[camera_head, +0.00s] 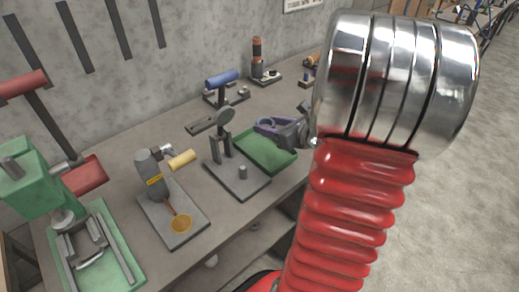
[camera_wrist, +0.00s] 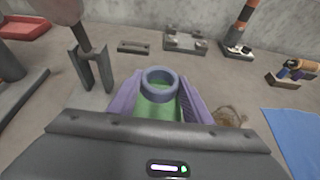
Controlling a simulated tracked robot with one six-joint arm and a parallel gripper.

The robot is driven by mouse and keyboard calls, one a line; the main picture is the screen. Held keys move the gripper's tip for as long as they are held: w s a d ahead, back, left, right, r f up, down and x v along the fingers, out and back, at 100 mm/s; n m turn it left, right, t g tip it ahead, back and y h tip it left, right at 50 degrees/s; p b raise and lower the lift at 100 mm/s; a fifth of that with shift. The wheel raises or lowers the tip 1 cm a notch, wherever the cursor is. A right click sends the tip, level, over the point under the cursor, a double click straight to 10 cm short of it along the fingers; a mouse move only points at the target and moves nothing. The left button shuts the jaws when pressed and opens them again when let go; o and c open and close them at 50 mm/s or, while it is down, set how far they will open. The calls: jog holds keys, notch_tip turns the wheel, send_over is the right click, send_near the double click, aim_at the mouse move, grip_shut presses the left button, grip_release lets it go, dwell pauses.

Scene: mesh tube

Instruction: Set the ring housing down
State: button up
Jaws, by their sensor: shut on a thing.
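The ring housing (camera_wrist: 160,91) is a blue-grey ring with an open round middle. It sits between the two purple fingers of my gripper (camera_wrist: 160,99) in the wrist view, and the fingers are shut on it. In the head view my gripper (camera_head: 270,125) is over the back part of a green tray (camera_head: 268,158) on the bench. Green also shows below the ring between the fingers in the wrist view. I cannot tell whether the ring touches the tray. The gripper body hides the near part of the tray in the wrist view.
A stand with an upright post (camera_head: 222,150) is left of the tray. A grey bottle-like tool (camera_head: 150,175) on a plate and a green press (camera_head: 30,180) stand further left. A blue-handled fixture (camera_head: 222,80) is behind. A blue mat (camera_wrist: 292,130) lies right of my gripper. My red arm hides the bench's right part.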

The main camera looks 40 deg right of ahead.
jog(key=shift+w+a, duration=0.15)
send_over(267, 154)
jog(key=shift+f, duration=2.9)
jog(key=shift+f, duration=2.05)
jog(key=o, duration=1.3)
jog(key=shift+f, duration=0.1)
